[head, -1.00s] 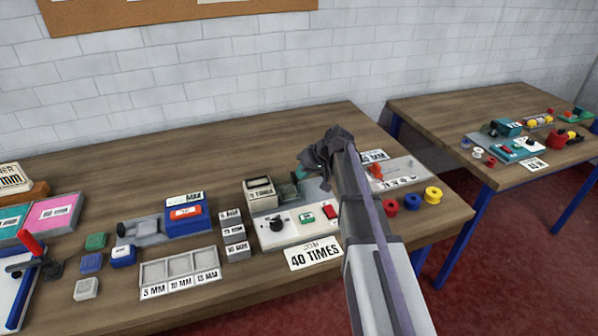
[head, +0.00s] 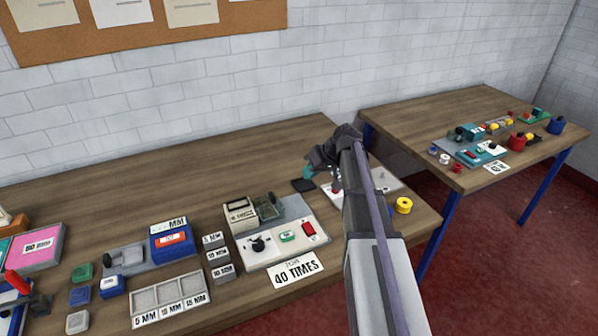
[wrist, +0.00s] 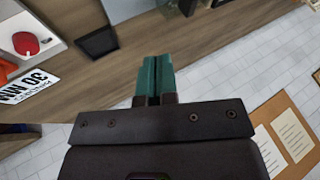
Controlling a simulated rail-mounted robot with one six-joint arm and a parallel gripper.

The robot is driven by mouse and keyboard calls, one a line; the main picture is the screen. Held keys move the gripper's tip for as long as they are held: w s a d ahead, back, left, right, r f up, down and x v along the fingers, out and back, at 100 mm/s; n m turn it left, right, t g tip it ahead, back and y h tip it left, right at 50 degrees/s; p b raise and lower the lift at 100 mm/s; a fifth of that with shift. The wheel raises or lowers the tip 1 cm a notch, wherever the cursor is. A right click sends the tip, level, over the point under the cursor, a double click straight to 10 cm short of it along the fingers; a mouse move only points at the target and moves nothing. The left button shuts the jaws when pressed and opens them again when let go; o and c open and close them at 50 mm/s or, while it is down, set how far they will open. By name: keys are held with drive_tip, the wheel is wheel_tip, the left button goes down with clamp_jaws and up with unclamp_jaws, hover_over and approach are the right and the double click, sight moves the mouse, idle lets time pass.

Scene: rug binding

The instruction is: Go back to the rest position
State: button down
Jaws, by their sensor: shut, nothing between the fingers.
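My gripper (wrist: 155,76) shows in the wrist view with its two teal fingers pressed together and nothing between them. In the head view my gripper (head: 310,171) is raised above the right part of the near bench (head: 200,150), its teal tips pointing left. My arm reaches up from the bottom of the head view and hides part of the bench's right end.
A machine with a red button and "40 TIMES" sign (head: 296,269) stands left of my arm. A black square (head: 303,185) lies behind it. A yellow ring (head: 404,205) is to the right. A second bench (head: 440,112) stands beyond a gap. The bench's back strip is clear.

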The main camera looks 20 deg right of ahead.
drive_tip(key=shift+s, duration=0.1)
drive_tip(key=s+a+f+m+g+h, duration=0.1)
drive_tip(key=s+a+g+h, duration=0.1)
drive_tip(key=s+a, duration=0.6)
drive_tip(key=s+a+f+g+h, duration=0.2)
drive_tip(key=s+a+h, duration=0.2)
drive_tip(key=s+a, duration=0.4)
drive_tip(key=s, duration=0.7)
drive_tip(key=shift+s+f+m, duration=0.2)
drive_tip(key=shift+m, duration=0.2)
drive_tip(key=c, duration=1.9)
unclamp_jaws()
drive_tip(key=shift+a, duration=0.1)
